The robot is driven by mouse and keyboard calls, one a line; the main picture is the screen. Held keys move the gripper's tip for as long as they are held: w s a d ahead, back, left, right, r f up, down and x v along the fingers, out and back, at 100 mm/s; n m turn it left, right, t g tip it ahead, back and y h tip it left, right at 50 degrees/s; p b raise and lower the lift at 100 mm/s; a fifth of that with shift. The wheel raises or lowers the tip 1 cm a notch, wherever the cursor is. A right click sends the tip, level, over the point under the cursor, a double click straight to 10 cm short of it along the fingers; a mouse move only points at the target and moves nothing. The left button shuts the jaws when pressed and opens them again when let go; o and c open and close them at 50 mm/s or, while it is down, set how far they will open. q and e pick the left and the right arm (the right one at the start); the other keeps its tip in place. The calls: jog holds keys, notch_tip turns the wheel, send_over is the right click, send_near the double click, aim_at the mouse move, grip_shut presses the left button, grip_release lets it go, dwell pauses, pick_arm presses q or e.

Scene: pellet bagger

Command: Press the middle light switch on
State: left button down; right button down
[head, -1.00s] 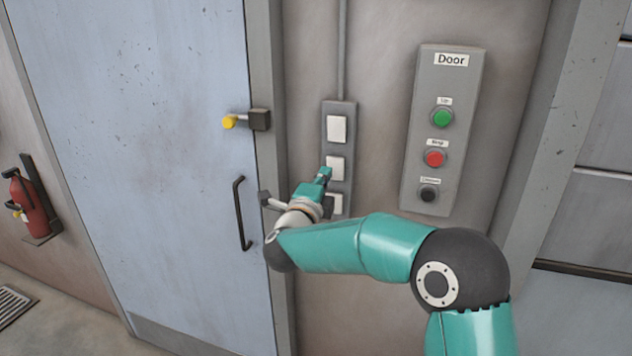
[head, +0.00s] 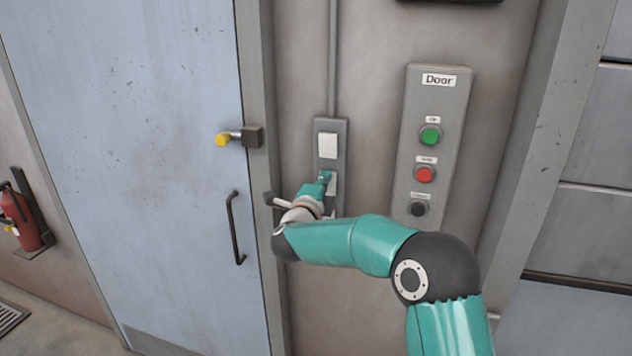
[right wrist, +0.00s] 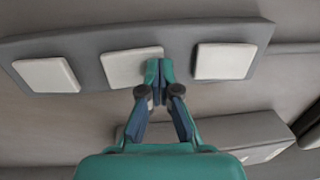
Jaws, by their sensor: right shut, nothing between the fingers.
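A narrow grey switch plate (head: 342,133) on the wall carries three white rocker switches in a column. The top switch (head: 328,146) is clear. The middle switch (head: 333,184) is partly covered by my right gripper (head: 325,177). The bottom switch is almost hidden behind my gripper. In the right wrist view, the middle switch (right wrist: 128,68) sits between two other switches, and the closed fingertips (right wrist: 158,72) overlap its right edge. My right gripper is shut and empty. I cannot tell whether the tips touch the switch. My left gripper is out of view.
A grey Door panel (head: 446,96) with green, red and black buttons is right of the plate. A blue-grey door (head: 140,130) with a black handle (head: 233,228) and a yellow-knobbed latch (head: 222,139) is to the left. A fire extinguisher (head: 24,222) hangs at far left.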

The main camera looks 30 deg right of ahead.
jog(key=r+b+v, duration=0.3)
jog(key=b+v, duration=0.2)
jog(key=v, duration=0.9)
jog(key=shift+a+b, duration=0.2)
jog(key=shift+b, duration=0.15)
